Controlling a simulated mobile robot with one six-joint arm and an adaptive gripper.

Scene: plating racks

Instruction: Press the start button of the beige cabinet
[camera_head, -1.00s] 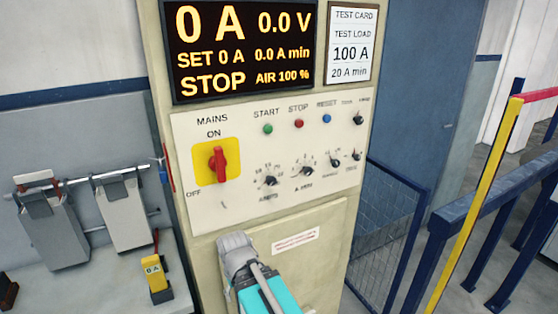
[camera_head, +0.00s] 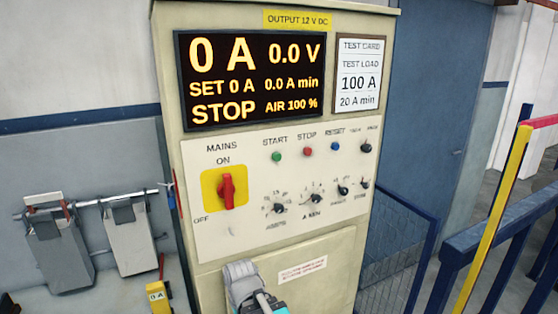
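The beige cabinet (camera_head: 390,30) stands upright in the middle of the view. Its green start button (camera_head: 277,156) sits under the label START on the pale control panel (camera_head: 245,245), left of the red stop button (camera_head: 307,151) and the blue reset button (camera_head: 335,146). The red mains switch (camera_head: 227,190) on its yellow plate points up at ON. The display (camera_head: 250,78) reads 0 A, 0.0 V, SET 0 A and STOP. My arm, grey and turquoise, shows at the bottom centre, below the panel and apart from the button. My gripper's fingers cannot be made out.
A test card (camera_head: 359,75) reading 100 A and 20 A min is beside the display. Grey plates (camera_head: 128,238) hang from a rail at left, above a yellow clamp meter (camera_head: 158,296). A blue mesh fence (camera_head: 395,260) and blue railing (camera_head: 500,235) stand at right.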

